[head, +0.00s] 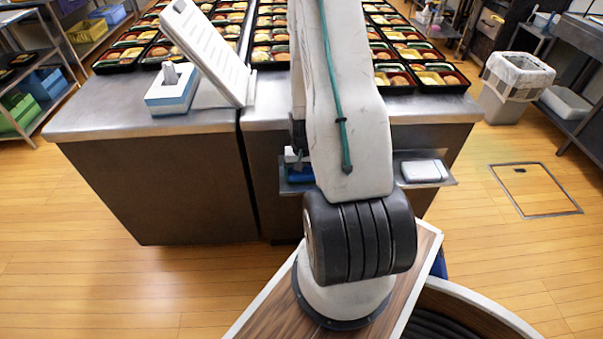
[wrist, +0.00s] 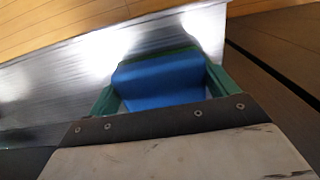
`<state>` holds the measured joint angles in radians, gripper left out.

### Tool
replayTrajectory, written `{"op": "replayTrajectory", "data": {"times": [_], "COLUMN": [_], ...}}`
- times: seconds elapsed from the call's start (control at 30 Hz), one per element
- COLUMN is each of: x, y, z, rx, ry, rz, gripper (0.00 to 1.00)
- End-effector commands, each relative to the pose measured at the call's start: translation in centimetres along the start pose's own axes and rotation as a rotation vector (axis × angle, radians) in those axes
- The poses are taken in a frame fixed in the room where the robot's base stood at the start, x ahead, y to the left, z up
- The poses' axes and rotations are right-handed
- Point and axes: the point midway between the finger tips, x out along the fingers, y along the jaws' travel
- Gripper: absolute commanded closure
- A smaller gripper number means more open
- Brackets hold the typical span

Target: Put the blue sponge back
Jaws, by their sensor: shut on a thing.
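The blue sponge (wrist: 160,82) fills the space between the two green fingers of my gripper (wrist: 162,90) in the wrist view. My gripper is shut on it. Beyond the sponge lies a shiny metal surface; I cannot tell whether the sponge touches it. In the head view my arm hides most of the gripper. A small blue patch (head: 300,174), probably the sponge, shows left of the arm at a narrow metal shelf (head: 400,184) on the counter's front.
A white block (head: 424,170) sits on the shelf's right end. On the steel counter (head: 100,118) stand a blue-and-white box (head: 172,92), a slanted white panel (head: 207,50) and rows of filled bento trays (head: 437,78). A waste bin (head: 515,85) stands at right.

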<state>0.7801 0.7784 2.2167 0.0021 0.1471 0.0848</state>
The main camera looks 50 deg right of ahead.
Motion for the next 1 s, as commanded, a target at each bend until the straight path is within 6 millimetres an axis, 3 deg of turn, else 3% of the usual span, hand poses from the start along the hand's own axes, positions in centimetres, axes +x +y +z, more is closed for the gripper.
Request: {"op": "replayTrajectory", "data": {"times": [0.1,0.13,0.2,0.43,0.57,1.0], "x": [0.2,0.3,0.2,0.1,-1.0,-9.3], "y": [-0.1,-0.1,-0.1,-0.2,-0.2,-0.2], "z": [0.1,0.1,0.1,0.1,0.0,0.0], "rx": [-0.001,-0.001,-0.002,-0.003,-0.003,-0.003], "ry": [-0.001,-0.001,-0.001,0.0,0.003,0.005], "rz": [0.0,0.0,0.0,0.0,0.0,0.0], "gripper": [0.43,0.12,0.0,0.0,0.0,0.0]}}
